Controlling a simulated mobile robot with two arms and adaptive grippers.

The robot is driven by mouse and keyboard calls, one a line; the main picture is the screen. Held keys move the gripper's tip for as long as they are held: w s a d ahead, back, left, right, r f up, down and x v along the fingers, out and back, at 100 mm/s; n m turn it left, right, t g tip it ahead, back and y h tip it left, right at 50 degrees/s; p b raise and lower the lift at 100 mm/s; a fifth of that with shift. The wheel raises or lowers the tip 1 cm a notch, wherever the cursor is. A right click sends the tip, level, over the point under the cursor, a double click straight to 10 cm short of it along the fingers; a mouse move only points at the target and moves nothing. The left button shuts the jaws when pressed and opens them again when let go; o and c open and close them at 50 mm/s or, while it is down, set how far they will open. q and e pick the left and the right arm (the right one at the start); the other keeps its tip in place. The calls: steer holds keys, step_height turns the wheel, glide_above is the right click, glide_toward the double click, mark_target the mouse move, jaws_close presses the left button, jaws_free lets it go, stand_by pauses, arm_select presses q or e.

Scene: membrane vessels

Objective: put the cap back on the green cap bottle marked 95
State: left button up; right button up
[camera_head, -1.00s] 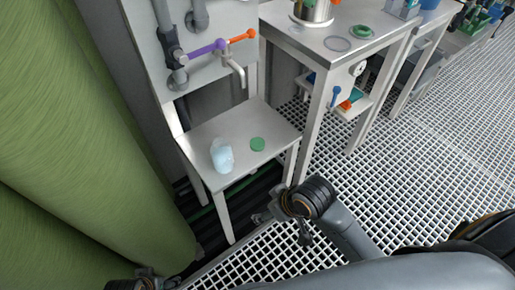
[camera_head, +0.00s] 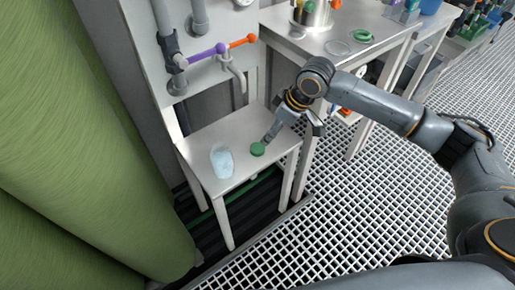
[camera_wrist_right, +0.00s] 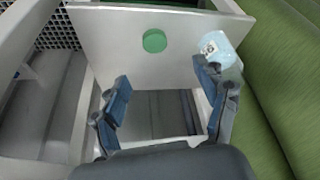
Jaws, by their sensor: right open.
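The pale blue, translucent bottle (camera_head: 222,161) stands uncapped on the small grey table under the taps. A dark mark shows on it in the right wrist view (camera_wrist_right: 217,48), too small to read. The round green cap (camera_head: 257,149) lies flat on the table to the bottle's right; it also shows in the right wrist view (camera_wrist_right: 155,40). My right gripper (camera_head: 269,137) is beside the cap in the head view. In the right wrist view its fingers (camera_wrist_right: 163,82) are spread and empty, with the cap beyond them. My left gripper is not in view.
The small table (camera_head: 205,138) is otherwise clear. Purple and orange tap handles (camera_head: 221,48) and a spout (camera_head: 237,74) hang over its back. A larger bench (camera_head: 300,45) with a metal pot and green ring stands to the right. Green curved drapes (camera_head: 80,150) fill the left.

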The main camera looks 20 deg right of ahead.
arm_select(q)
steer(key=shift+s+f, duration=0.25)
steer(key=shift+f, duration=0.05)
arm_select(e)
steer(key=shift+w+d+r, duration=0.3)
steer(key=shift+d+r, duration=0.05)
steer(key=shift+d, duration=0.1)
steer(key=b, duration=0.2)
glide_toward(258, 148)
steer(key=shift+x, duration=1)
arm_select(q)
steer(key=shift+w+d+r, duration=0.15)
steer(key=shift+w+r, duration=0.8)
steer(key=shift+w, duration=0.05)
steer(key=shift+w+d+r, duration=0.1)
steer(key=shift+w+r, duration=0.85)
arm_select(e)
steer(key=shift+w+a+f, duration=0.1)
steer(key=shift+f, duration=0.25)
